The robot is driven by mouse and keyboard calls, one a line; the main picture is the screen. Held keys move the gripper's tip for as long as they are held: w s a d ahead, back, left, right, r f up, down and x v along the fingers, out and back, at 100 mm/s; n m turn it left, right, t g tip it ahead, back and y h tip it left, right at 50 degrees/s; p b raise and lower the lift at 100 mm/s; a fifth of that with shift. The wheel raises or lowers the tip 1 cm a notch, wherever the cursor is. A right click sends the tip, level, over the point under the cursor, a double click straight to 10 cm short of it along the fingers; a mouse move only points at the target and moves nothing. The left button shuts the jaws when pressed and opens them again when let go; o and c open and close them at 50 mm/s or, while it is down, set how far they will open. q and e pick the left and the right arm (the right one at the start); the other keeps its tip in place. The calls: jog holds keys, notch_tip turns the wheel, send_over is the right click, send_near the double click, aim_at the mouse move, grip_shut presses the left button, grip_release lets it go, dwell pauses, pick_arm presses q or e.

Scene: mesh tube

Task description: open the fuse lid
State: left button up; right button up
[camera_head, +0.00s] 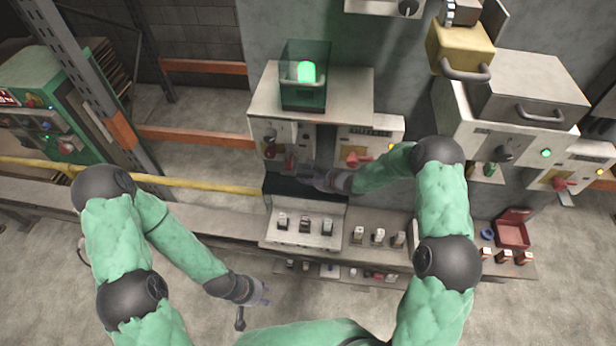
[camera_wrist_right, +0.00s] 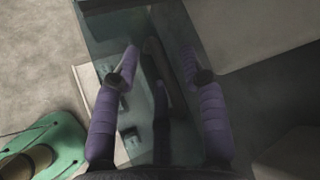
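A dark, tinted see-through panel (camera_head: 290,190), which looks like the fuse lid, sits at the front of the middle machine, just above the row of switches. In the right wrist view the tinted panel (camera_wrist_right: 100,30) fills the middle, with a dark bar like a handle (camera_wrist_right: 155,60) on it. My right gripper (camera_head: 300,170) is over the panel. In the wrist view its purple fingers (camera_wrist_right: 160,62) are spread on either side of the dark bar; contact cannot be told. My left gripper (camera_head: 257,302) is low, left of the switches, apart from everything, with its fingers spread and empty.
A clear box with a green light (camera_head: 306,72) stands on the middle machine. A switch panel (camera_head: 304,225) lies below the lid. A small red open box (camera_head: 512,232) is at the right. A yellow pipe (camera_head: 190,184) runs at the left. Floor around my left gripper is free.

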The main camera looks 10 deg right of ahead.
jog(key=shift+s, duration=0.1)
jog(key=shift+s+d+r, duration=0.15)
jog(key=shift+d, duration=0.1)
jog(key=shift+v, duration=1.25)
jog(key=s+d, duration=0.7)
jog(key=s, duration=0.1)
jog(key=shift+s+d, duration=0.35)
jog(key=shift+s, duration=0.05)
jog(key=s+a+f+n+g+h+b, duration=0.1)
jog(key=s+f+n+b, duration=0.4)
jog(key=f, duration=0.9)
jog(key=s+a+f+n+g+h+b, duration=0.1)
jog(key=s+a+f+n+g+b, duration=0.3)
jog(key=s+f+b, duration=0.8)
jog(key=s+a+f+n+g+h+b, duration=0.1)
jog(key=s+a+f+n+g+b, duration=0.2)
jog(key=s+f+n+b, duration=0.3)
notch_tip(320, 180, down, 10)
jog(key=s+a+b, duration=0.1)
jog(key=s+b, duration=0.2)
jog(key=b, duration=0.4)
jog(key=shift+a+r+h+b, duration=0.15)
jog(key=shift+r+h+b, duration=0.05)
jog(key=shift+h+b, duration=0.1)
